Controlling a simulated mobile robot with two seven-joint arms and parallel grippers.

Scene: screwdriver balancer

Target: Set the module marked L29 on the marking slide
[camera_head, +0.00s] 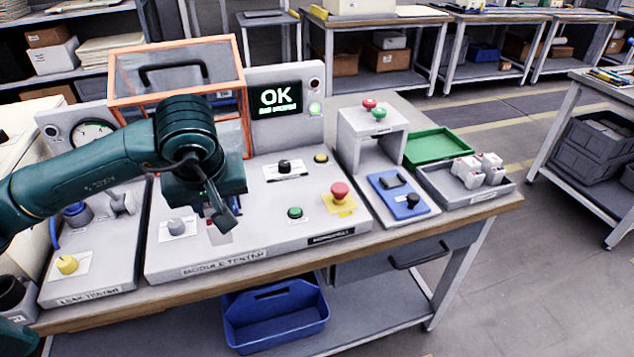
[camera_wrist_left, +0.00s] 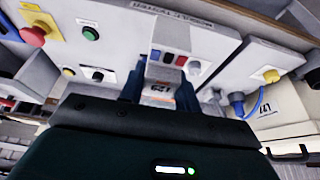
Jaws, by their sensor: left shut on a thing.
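My left gripper (camera_head: 222,212) is over the front middle of the grey module tester (camera_head: 270,240). In the left wrist view its dark fingers (camera_wrist_left: 160,92) are shut on a pale module (camera_wrist_left: 161,92), whose label appears upside down and seems to read L29. The gripper mostly hides this module in the head view. Whether it touches the tester cannot be told. A blue plate (camera_head: 419,210) with a black block and black knob, perhaps the marking slide, lies to the right, in front of a grey arch (camera_head: 372,122). My right gripper is not in view.
The tester's screen (camera_head: 275,97) shows OK. An orange-framed clear cover (camera_head: 180,42) stands behind my arm. A red mushroom button (camera_head: 339,191) stands between gripper and blue plate. Farther right are a green tray (camera_head: 440,146) and a grey tray (camera_head: 490,196) with several white modules.

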